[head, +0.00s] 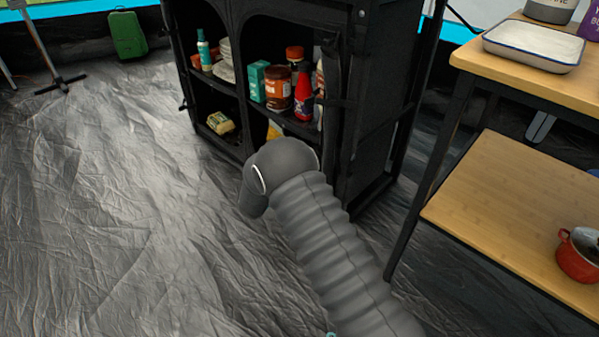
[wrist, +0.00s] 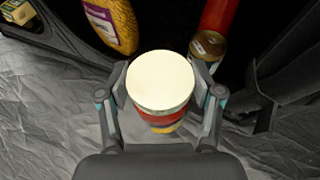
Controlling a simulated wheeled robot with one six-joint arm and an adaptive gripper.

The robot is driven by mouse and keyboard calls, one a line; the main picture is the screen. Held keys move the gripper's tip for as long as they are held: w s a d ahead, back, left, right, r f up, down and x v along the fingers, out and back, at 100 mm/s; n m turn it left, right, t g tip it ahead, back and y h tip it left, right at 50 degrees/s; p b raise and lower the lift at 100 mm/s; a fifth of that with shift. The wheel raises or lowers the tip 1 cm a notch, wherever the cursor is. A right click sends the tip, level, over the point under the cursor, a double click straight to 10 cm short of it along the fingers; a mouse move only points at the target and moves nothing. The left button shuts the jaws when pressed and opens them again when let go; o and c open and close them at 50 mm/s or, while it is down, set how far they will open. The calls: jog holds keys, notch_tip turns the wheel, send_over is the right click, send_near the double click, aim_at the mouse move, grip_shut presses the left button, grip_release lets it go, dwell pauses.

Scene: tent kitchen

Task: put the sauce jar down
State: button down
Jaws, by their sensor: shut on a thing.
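The sauce jar (wrist: 160,82) shows in the wrist view from above, with a round cream lid and a red band below it. My gripper (wrist: 161,92) is shut on it, one finger on each side. The jar looks upright relative to my gripper. What is under its base is hidden, so I cannot tell whether it touches anything. In the head view my arm hides my gripper and the jar, in front of the lower part of the black shelf unit (head: 375,110).
In the wrist view a yellow bag (wrist: 112,22) and a red cylinder (wrist: 220,15) with a tin (wrist: 208,45) lie beyond the jar. The unit's upper shelf holds several items, including a red bottle (head: 303,98). A wooden table (head: 500,205) stands right.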

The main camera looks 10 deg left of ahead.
jog(key=w+d, duration=0.2)
jog(key=w, duration=0.6)
jog(key=w+d, duration=0.3)
jog(key=w, duration=0.6)
notch_tip(320, 180, down, 7)
jog(key=b, duration=0.1)
jog(key=shift+s+a+r, duration=0.15)
jog(key=shift+s+a, duration=0.15)
jog(key=shift+c, duration=0.9)
grip_release()
jog(key=shift+f, duration=0.25)
jog(key=p+v, duration=0.1)
jog(key=v, duration=1.1)
